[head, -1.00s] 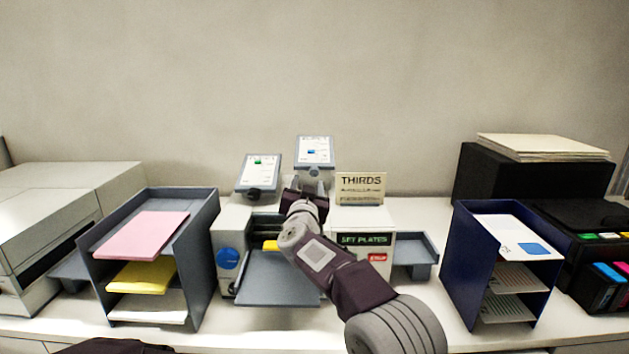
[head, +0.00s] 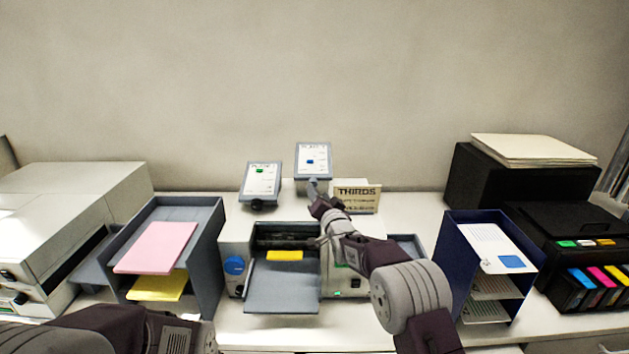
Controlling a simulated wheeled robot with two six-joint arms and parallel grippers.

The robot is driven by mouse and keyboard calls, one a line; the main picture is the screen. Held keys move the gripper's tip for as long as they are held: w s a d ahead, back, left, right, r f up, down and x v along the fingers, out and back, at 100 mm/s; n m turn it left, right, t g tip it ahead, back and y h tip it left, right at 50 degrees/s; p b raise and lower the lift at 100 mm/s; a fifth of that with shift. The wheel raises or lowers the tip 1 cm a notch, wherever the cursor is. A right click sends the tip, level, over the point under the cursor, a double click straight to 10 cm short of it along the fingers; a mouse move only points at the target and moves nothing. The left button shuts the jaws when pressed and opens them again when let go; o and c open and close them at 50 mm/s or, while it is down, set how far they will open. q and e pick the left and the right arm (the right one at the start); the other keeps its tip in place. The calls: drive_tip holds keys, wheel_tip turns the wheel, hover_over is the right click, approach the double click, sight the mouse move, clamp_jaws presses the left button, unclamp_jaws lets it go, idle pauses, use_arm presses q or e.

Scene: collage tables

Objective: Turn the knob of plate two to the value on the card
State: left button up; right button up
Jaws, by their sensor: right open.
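Two tilted grey-framed plates with white faces stand on the machine at the back. The left plate (head: 262,180) has a green mark and a dark knob (head: 258,204) at its lower edge. The right plate (head: 313,158) has a blue mark; its number is too small to read surely. The card (head: 357,198) reads THIRDS; its smaller lines are unreadable. My right gripper (head: 313,186) is open just below the right plate, at its lower edge, where that plate's knob is mostly hidden. I cannot tell whether it touches the knob. My left arm shows at the lower left, its gripper out of view.
A grey tray (head: 282,290) with a yellow piece (head: 285,255) juts from the machine's front. A grey rack (head: 207,250) with pink and yellow paper stands left. A blue rack (head: 452,262) and black printer (head: 540,235) stand right. The space above the plates is clear.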

sight(314, 184)
drive_tip(key=p+x, duration=0.2)
drive_tip(key=x, duration=0.2)
drive_tip(key=shift+d+r, duration=0.15)
drive_tip(key=shift+r, duration=0.05)
drive_tip(key=shift+p+x, duration=0.85)
drive_tip(key=shift+x, duration=0.1)
drive_tip(key=shift+f, duration=0.15)
